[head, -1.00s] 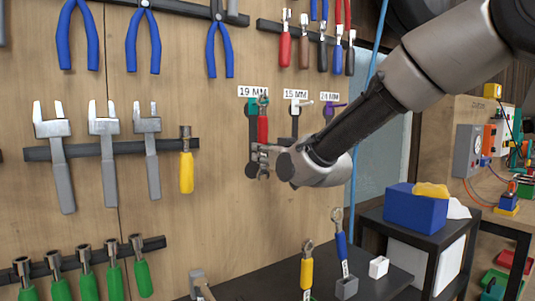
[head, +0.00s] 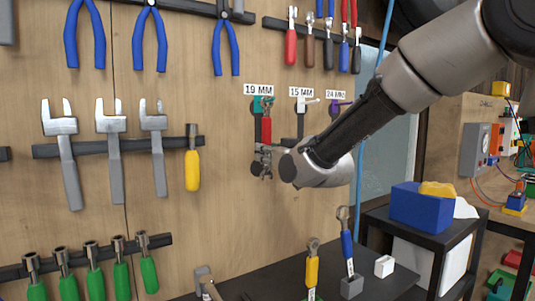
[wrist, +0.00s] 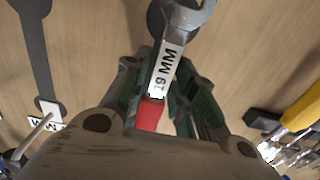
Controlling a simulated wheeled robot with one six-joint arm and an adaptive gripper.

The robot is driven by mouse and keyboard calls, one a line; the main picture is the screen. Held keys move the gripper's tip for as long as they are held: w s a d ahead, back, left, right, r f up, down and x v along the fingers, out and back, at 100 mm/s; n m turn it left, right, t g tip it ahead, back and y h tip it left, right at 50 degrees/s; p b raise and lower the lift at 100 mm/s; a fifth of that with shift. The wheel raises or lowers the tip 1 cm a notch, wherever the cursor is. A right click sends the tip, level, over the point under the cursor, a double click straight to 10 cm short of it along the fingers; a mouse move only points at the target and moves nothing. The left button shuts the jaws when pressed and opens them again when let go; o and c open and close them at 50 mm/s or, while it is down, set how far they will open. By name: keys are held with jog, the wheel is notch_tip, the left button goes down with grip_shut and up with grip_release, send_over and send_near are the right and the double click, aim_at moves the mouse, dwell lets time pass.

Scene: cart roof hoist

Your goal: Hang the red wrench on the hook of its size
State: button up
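The red wrench (head: 266,130) hangs upright against the pegboard wall, in front of the dark outline under the 19 MM sign (head: 258,90). Its ring end is up at the teal hook (head: 268,101); I cannot tell whether the ring is over the hook. My gripper (head: 263,158) is around its lower shank, below the red handle. In the wrist view, the shank with its 19 MM label (wrist: 166,70) lies between my green-padded fingers (wrist: 163,85), which look closed on it. The open jaw points down. The 15 MM (head: 303,92) and 24 MM (head: 337,96) signs are to the right.
A yellow wrench (head: 312,267) and a blue wrench (head: 346,243) stand on the dark bench below, with a small white block (head: 384,266). A yellow-handled tool (head: 192,170) and calipers hang left. A blue box (head: 419,206) stands at right.

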jog(key=o, duration=0.3)
jog(key=shift+s, duration=0.1)
jog(key=v, duration=1.1)
jog(key=s+d+f+m+g+h, duration=0.2)
jog(key=s+d+f+h, duration=0.15)
jog(key=d, duration=0.55)
jog(key=s+d+f+m+g+h, duration=0.15)
jog(key=d+f, duration=0.25)
jog(key=d, duration=0.6)
jog(key=s+d+f+m+g+h, duration=0.1)
jog(key=s+d+f+g, duration=0.1)
jog(key=s+d, duration=0.2)
jog(key=s+d+f+m+g+h, duration=0.1)
jog(key=s+d+f+g+h, duration=0.1)
jog(key=s+d, duration=0.3)
jog(key=s+d+f+m+g+h, duration=0.1)
jog(key=s+d, duration=0.4)
jog(key=s, duration=0.5)
jog(key=shift+s+f+g+h, duration=0.45)
jog(key=shift+f+g, duration=0.2)
jog(key=shift+g, duration=0.5)
